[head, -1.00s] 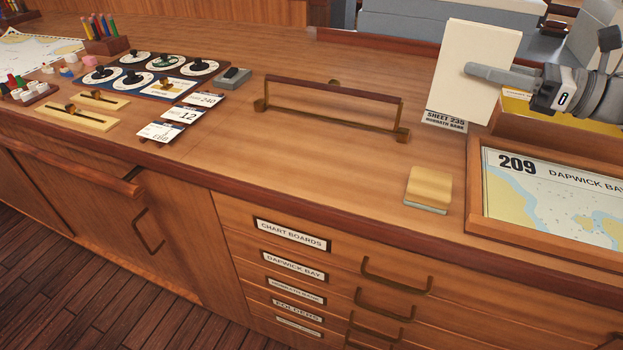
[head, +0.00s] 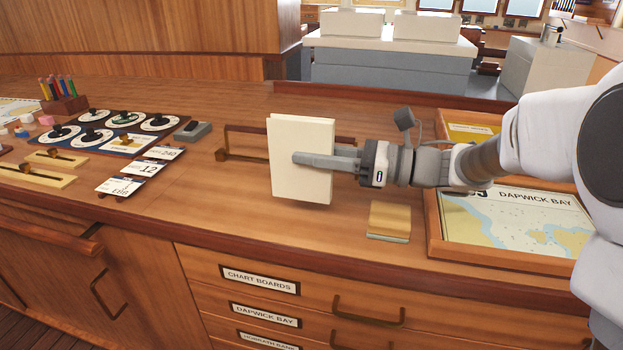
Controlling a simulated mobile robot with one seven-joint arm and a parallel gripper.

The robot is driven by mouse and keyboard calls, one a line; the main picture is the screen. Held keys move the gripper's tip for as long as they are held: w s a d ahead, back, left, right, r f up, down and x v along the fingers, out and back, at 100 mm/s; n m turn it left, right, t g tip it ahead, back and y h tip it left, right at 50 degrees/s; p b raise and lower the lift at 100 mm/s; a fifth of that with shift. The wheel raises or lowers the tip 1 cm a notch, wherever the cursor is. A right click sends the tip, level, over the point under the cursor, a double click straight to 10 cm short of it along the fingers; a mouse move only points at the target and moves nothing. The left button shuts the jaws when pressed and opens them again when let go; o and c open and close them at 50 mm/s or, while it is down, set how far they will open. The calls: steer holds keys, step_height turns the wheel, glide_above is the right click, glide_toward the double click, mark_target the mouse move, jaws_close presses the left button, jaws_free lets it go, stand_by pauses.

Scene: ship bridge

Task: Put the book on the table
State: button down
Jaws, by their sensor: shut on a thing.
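A cream-coloured flat book (head: 301,135) is upright in my gripper (head: 312,160). My gripper comes from the right and is shut on the book. The book is in front of the brass-and-wood rail on the wooden table top (head: 235,205). Its lower edge appears close to the table surface; I cannot tell whether it touches.
A brass rail (head: 228,155) stands behind the book, partly hidden. A framed chart (head: 520,225) is at right. Dials (head: 110,128) and cards (head: 140,172) lie at left.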

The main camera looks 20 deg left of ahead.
mark_target(329, 179)
steer(key=shift+a+f+b, duration=0.1)
steer(key=shift+f+b, duration=0.3)
steer(key=shift+f, duration=1.65)
steer(key=shift+f+b, duration=0.2)
steer(key=shift+b, duration=0.15)
steer(key=c, duration=0.7)
jaws_free()
steer(key=shift+r, duration=0.1)
